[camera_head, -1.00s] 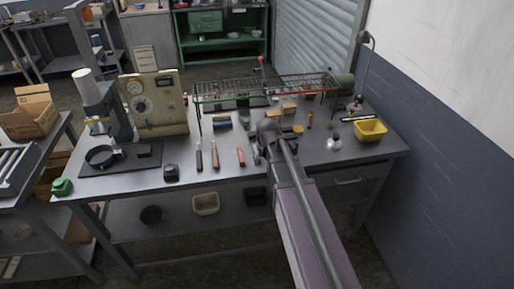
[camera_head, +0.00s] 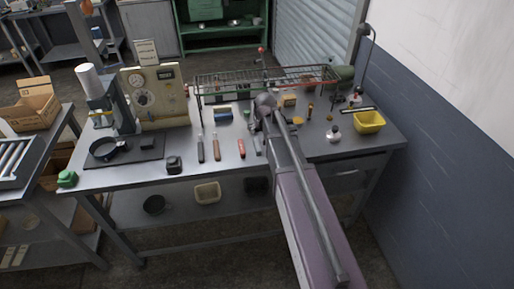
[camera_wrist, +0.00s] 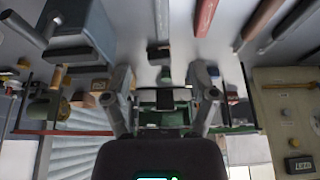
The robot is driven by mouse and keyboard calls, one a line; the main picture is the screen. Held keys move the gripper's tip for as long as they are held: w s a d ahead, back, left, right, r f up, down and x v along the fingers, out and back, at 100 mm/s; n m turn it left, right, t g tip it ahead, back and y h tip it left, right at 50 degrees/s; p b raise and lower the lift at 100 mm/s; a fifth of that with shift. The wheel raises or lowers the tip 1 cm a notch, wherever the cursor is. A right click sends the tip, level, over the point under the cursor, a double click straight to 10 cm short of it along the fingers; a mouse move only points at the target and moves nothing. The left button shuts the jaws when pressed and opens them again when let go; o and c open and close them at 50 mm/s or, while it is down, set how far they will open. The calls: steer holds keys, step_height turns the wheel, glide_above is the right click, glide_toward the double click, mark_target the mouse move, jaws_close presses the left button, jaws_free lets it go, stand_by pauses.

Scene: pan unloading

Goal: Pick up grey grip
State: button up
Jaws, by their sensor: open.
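A tool with a dark grey handle (camera_head: 201,149) lies on the metal bench, left of a brown-handled tool (camera_head: 216,148) and a red handle (camera_head: 241,148). In the wrist view, a grey handle (camera_wrist: 300,20) shows at the upper right beside the brown one (camera_wrist: 262,20) and the red one (camera_wrist: 205,15). Another small grey piece (camera_head: 258,145) lies right of the red handle; I cannot tell which is the grey grip. My gripper (camera_wrist: 160,97) is open and empty, with its fingers spread. In the head view my arm's end is over the bench, right of the handles; its fingers are hidden.
A wire rack (camera_head: 265,78) stands across the back of the bench. A yellow bin (camera_head: 369,122) is at the right. A panel box (camera_head: 155,97) and a press stand (camera_head: 100,100) are at the left. A black block (camera_head: 173,165) lies near the front edge.

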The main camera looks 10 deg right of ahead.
steer(key=b, duration=0.7)
glide_above(257, 144)
steer(key=s, duration=0.2)
steer(key=shift+d+f, duration=0.2)
steer(key=shift+f, duration=3.55)
steer(key=shift+b+x, duration=2.4)
steer(key=shift+x, duration=0.15)
steer(key=shift+a+f, duration=0.15)
steer(key=shift+f, duration=0.1)
jaws_close()
